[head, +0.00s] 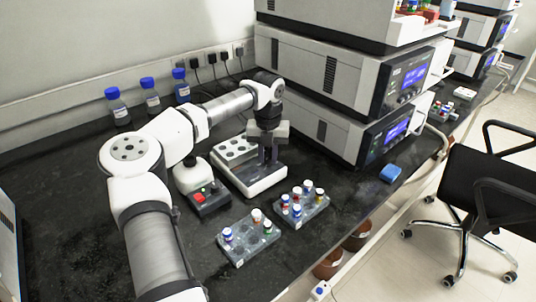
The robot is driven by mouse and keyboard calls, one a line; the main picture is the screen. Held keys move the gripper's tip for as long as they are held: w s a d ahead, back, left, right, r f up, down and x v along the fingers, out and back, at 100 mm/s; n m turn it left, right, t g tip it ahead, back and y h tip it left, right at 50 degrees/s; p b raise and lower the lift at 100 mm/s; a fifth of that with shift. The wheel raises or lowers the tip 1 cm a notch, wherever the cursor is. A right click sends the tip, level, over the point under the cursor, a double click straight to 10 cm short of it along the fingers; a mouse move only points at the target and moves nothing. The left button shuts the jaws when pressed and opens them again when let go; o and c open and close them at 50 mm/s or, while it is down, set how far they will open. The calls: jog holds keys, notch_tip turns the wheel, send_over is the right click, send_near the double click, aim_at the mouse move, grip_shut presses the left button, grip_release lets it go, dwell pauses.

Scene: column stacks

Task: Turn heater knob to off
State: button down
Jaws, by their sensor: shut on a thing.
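The heater (237,152) is a white unit with a grey block with round holes on top, standing in the middle of the black bench. My gripper (268,160) points down over the right part of the heater, with its dark fingers reaching its top. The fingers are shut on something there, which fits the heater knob. The knob itself is hidden by the fingers, so its setting cannot be read.
A small mixer (205,193) with red and green buttons stands left of the heater. Two vial racks, a near one (249,243) and a right one (301,207), sit in front. Stacked instruments (335,95) rise behind on the right. Blue-capped bottles (150,98) line the wall.

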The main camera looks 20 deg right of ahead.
aim_at(268, 157)
jog(key=c, duration=1.2)
grip_release()
jog(key=shift+c, duration=0.2)
notch_tip(268, 157, up, 14)
jog(key=b, duration=0.1)
jog(key=shift+f, duration=0.1)
